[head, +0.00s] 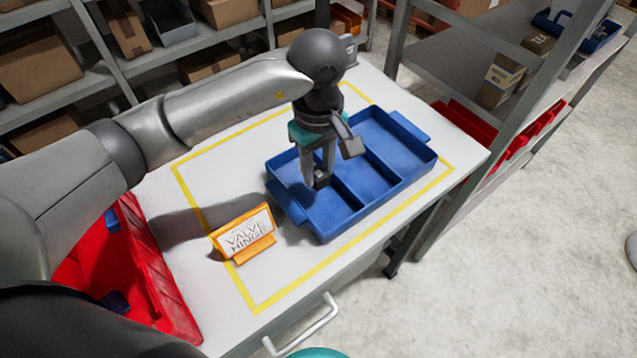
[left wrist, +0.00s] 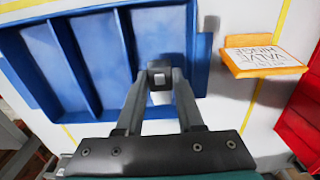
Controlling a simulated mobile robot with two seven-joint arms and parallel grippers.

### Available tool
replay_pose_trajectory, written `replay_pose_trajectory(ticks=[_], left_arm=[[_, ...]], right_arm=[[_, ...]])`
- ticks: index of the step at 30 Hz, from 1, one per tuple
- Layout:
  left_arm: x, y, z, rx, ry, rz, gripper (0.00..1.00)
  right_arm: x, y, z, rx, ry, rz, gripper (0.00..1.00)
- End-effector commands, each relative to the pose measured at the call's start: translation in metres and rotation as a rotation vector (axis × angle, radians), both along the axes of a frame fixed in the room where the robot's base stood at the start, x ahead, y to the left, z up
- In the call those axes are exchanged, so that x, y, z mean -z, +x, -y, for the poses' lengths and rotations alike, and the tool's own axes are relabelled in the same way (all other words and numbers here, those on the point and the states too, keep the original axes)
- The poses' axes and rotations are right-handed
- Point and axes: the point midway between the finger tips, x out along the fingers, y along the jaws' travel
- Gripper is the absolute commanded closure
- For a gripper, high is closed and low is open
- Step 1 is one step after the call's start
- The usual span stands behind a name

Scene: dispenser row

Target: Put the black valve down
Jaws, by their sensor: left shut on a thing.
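My left gripper (head: 318,178) is shut on the black valve (head: 322,182), a small dark piece at its fingertips, mostly hidden by the fingers. In the left wrist view the valve (left wrist: 160,75) sits between the two fingertips and shows a pale square on its face. The blue tray (head: 380,203) has three compartments and lies on the white table. The gripper points down over its left compartment, the one nearest the label; in the left wrist view this is the tray's (left wrist: 205,60) right-hand one. I cannot tell whether the valve touches the tray floor. My right gripper is not in view.
An orange holder with a card reading "VALVE HINGE" (head: 245,236) stands left of the tray. A red bin (head: 160,275) with blue pieces is at the left, partly behind my arm. Yellow tape (head: 290,291) outlines the work area. Shelves stand behind and right.

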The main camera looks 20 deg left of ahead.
Motion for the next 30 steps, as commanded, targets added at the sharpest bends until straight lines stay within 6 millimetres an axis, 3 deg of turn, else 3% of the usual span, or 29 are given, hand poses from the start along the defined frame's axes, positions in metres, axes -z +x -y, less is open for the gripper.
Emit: replay_pose_trajectory(ticks=[5, 13, 25, 26, 30], left_arm=[[0.012, 0.0, 0.0, 0.001, -0.001, -0.001, 1.0], [0.049, -0.001, 0.0, 0.0, -0.001, -0.002, 1.0], [0.054, 0.0, 0.0, 0.001, 0.0, 0.002, 1.0], [0.053, 0.0, 0.0, 0.001, -0.001, 0.001, 0.6], [0.053, 0.0, 0.0, 0.001, -0.001, 0.001, 0.44]], right_arm=[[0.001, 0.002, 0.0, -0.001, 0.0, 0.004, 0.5], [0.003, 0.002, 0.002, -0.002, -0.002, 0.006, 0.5], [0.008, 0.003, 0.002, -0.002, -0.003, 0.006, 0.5], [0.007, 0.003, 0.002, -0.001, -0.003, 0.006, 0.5], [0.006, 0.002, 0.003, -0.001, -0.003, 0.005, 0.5]])
